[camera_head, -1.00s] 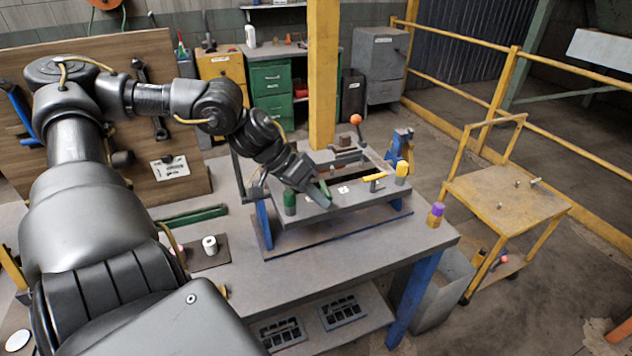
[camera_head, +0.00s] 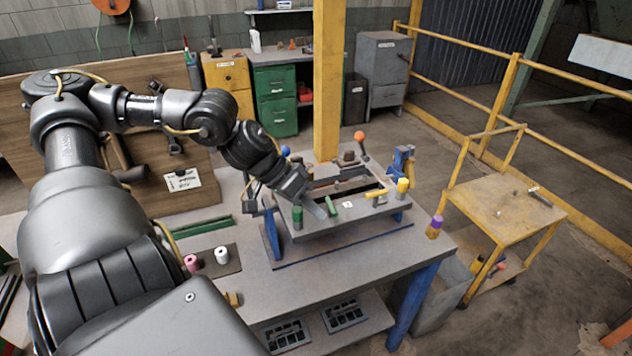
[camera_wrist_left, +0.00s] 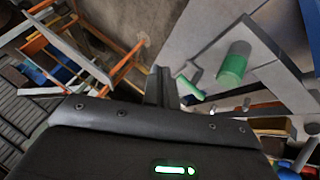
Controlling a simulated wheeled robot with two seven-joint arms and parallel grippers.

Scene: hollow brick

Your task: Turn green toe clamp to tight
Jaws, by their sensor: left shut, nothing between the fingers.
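The green toe clamp shows as an upright dark green cylinder (camera_head: 297,218) on the front left of the raised grey fixture, and a short green bar (camera_head: 331,206) to its right. In the left wrist view the green cylinder (camera_wrist_left: 235,65) stands right of my fingers, and the green bar (camera_wrist_left: 190,88) lies close beside them. My left gripper (camera_head: 318,208) is shut and empty, its fingertips low between cylinder and bar. I cannot tell whether they touch the bar. The fingers also show in the left wrist view (camera_wrist_left: 162,86). My right gripper is not in view.
A yellow cylinder (camera_head: 403,186) and yellow bar (camera_head: 375,194) sit at the fixture's right. An orange-knobbed lever (camera_head: 360,137) and a blue part (camera_head: 402,160) rise behind. A purple-topped piece (camera_head: 435,226) stands at the bench's right edge. The bench front (camera_head: 345,260) is clear.

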